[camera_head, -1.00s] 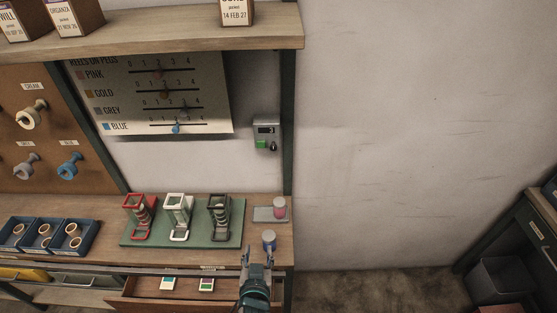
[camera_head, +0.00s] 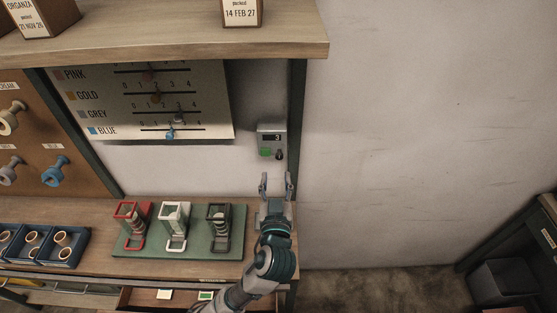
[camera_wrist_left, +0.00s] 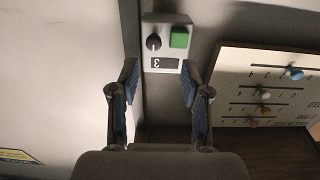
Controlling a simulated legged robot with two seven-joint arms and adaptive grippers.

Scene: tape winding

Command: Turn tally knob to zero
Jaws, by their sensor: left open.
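The tally box (camera_head: 271,141) is a small grey unit on the wall by the dark shelf post. It has a dark display, a green button (camera_head: 265,152) and a black knob (camera_head: 279,155). In the left wrist view the box appears upside down, with the knob (camera_wrist_left: 154,42), the green button (camera_wrist_left: 179,38) and a display (camera_wrist_left: 165,63) that seems to read 3. My left gripper (camera_head: 276,178) is open and empty, just below the box and apart from it. In the wrist view its fingers (camera_wrist_left: 160,85) stand either side of the box. My right gripper is not in view.
A green mat (camera_head: 190,246) with red, white and black holders stands on the bench, left of my arm. A blue tray (camera_head: 76,258) of rings is farther left. A peg chart (camera_head: 215,105) hangs left of the box. The shelf (camera_head: 290,45) juts out above. The right wall is clear.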

